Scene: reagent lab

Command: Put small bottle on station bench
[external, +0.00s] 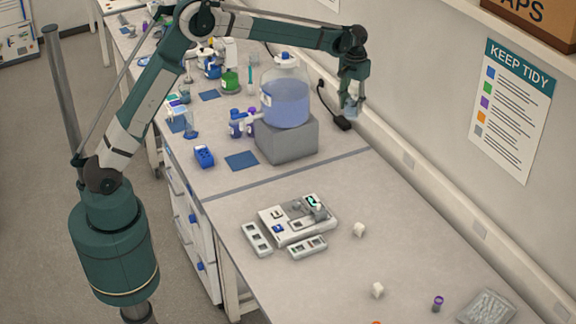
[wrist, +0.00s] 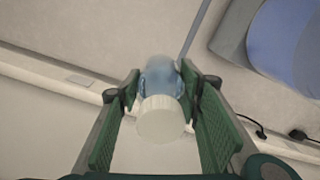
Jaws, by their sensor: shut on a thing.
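The small bottle has a pale blue body and a white cap; it shows in the wrist view (wrist: 160,80) and small in the external view (external: 351,108). My gripper (external: 352,102) is shut on it, and in the wrist view the green fingers (wrist: 163,105) stand on either side of it. It is held up near the wall, right of the large jar, over the back edge of the bench (external: 400,245). The wrist view shows the cap toward the camera. The fingers partly hide the bottle in the external view.
A large jar of blue liquid (external: 286,104) stands on a grey block (external: 287,137) left of my gripper. A grey device (external: 298,219) with small trays sits on the nearer bench section. Two white cubes (external: 359,230) and a clear rack (external: 487,307) lie nearby. Bench between them is clear.

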